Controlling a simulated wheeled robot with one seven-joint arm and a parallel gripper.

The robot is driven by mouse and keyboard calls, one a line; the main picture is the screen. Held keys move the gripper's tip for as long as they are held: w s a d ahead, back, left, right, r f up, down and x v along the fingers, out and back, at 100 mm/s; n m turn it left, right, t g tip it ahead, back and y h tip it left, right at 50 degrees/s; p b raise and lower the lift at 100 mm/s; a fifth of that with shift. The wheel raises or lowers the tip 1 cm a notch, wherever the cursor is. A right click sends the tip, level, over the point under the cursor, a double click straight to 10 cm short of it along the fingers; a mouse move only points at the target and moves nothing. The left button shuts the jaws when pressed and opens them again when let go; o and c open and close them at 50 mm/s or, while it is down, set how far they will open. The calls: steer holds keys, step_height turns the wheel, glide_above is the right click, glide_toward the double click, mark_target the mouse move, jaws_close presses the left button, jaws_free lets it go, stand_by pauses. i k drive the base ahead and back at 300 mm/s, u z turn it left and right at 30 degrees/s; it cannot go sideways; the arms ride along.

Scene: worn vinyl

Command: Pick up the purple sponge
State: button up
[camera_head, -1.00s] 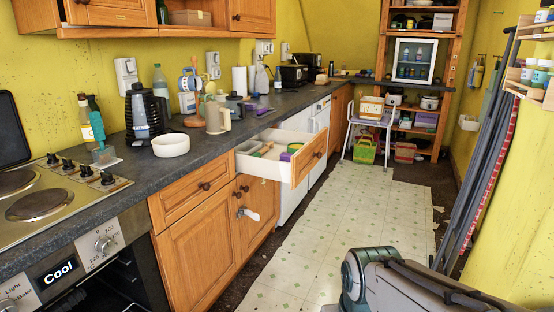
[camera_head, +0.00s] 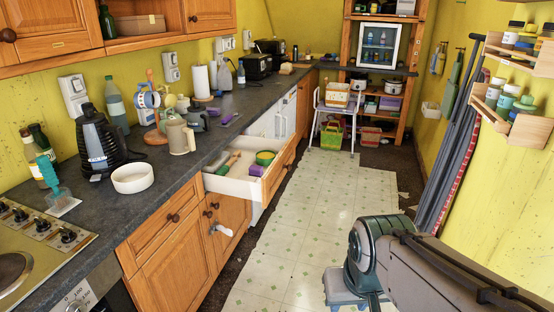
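A small purple block that looks like the sponge (camera_head: 257,170) lies in the open white drawer (camera_head: 232,187), near its right end. A green and yellow round thing (camera_head: 265,158) is just behind it. A green item lies farther left in the drawer. My arm reaches in from the lower right over the floor, well apart from the drawer.
The drawer juts out from the dark counter (camera_head: 170,165) over the lower cabinets. A white bowl (camera_head: 132,178) and a beige jug (camera_head: 180,137) stand on the counter. A wooden wall rack (camera_head: 510,122) with jars is at right.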

mark_target(255, 171)
steer(key=z, duration=0.4)
steer(key=i, duration=1.55)
steer(key=u, duration=0.65)
steer(key=i, duration=1.25)
steer(key=u, duration=0.85)
